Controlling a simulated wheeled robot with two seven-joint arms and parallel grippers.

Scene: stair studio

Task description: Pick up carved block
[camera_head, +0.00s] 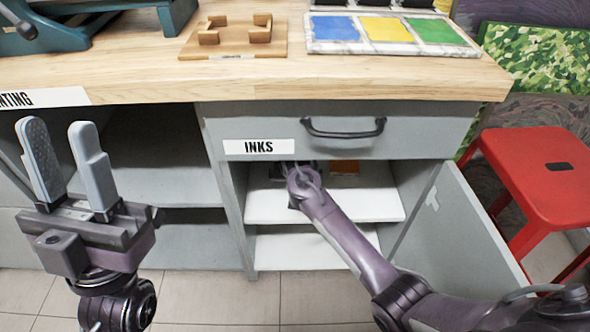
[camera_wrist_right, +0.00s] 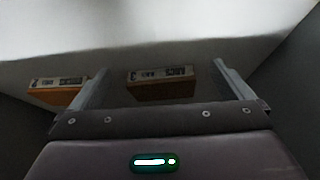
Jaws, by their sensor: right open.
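Two orange-brown blocks with grey patterned faces show in the right wrist view, a middle block (camera_wrist_right: 162,88) and a left block (camera_wrist_right: 57,95). I cannot tell which one the task means. My right gripper (camera_wrist_right: 160,80) is open, with the middle block in view between its fingers; contact cannot be told. The left block lies outside the left finger. In the head view my right arm reaches into the open cabinet, and its gripper is mostly hidden. An orange patch (camera_head: 345,167) shows behind it on the upper shelf. My left gripper (camera_head: 58,128) is open and empty, left of the cabinet.
The white upper shelf (camera_head: 275,209) lies under a shut drawer (camera_head: 420,140) marked INKS. The open cabinet door (camera_head: 460,235) stands right of my arm. A red stool (camera_head: 535,170) stands farther right. The wooden worktop (camera_head: 150,70) overhangs the cabinet.

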